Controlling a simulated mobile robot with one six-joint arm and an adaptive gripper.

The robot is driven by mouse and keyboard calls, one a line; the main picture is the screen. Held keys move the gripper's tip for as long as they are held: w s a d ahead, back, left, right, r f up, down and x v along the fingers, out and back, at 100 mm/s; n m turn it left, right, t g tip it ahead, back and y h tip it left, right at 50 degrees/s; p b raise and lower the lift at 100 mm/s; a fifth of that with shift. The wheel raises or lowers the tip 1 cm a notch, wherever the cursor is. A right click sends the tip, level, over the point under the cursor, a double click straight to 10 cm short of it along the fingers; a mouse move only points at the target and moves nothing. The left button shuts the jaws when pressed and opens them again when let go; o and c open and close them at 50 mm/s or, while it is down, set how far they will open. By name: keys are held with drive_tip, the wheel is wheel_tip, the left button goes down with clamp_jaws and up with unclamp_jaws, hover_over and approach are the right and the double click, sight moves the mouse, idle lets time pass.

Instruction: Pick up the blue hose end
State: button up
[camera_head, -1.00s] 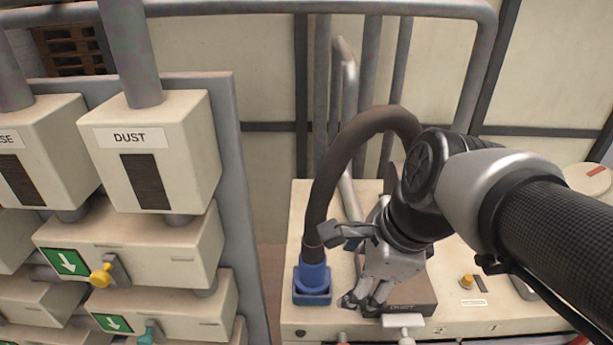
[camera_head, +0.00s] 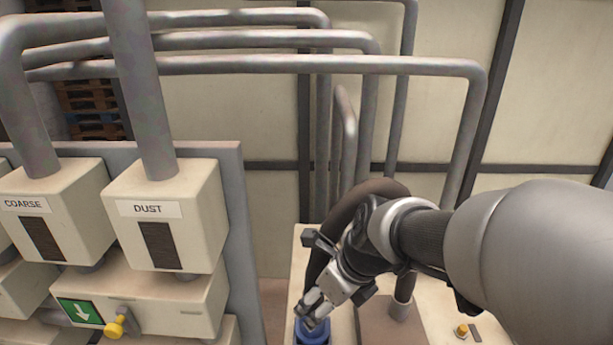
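The blue hose end (camera_head: 313,334) is at the bottom edge of the view, on the cream bench, at the lower end of a thick dark hose (camera_head: 347,208). Only its upper part shows; the frame edge cuts off the rest. My gripper (camera_head: 312,311) is right at the blue end, its fingertips overlapping the top of it in the picture. The fingers are seen from behind and partly hide the hose. Whether they touch the blue end or close around it cannot be told.
The cream bench (camera_head: 299,262) carries a yellow knob (camera_head: 461,330) at right. Left stand the dispenser boxes marked DUST (camera_head: 190,235) and COARSE (camera_head: 75,225), with a yellow valve handle (camera_head: 114,328) below. Grey pipes (camera_head: 270,65) run behind and above.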

sight(319, 335)
drive_tip(key=x, duration=0.4)
drive_tip(key=b+x, duration=0.1)
drive_tip(key=shift+s+a+f, duration=0.1)
drive_tip(key=shift+a+f, duration=0.25)
drive_tip(key=shift+f, duration=0.05)
drive_tip(key=shift+w+a+f, duration=0.1)
drive_tip(key=shift+w+f, duration=0.15)
drive_tip(key=shift+f, duration=0.15)
drive_tip(key=shift+s+r, duration=0.1)
drive_tip(key=shift+c, duration=0.3)
drive_tip(key=c, duration=1.3)
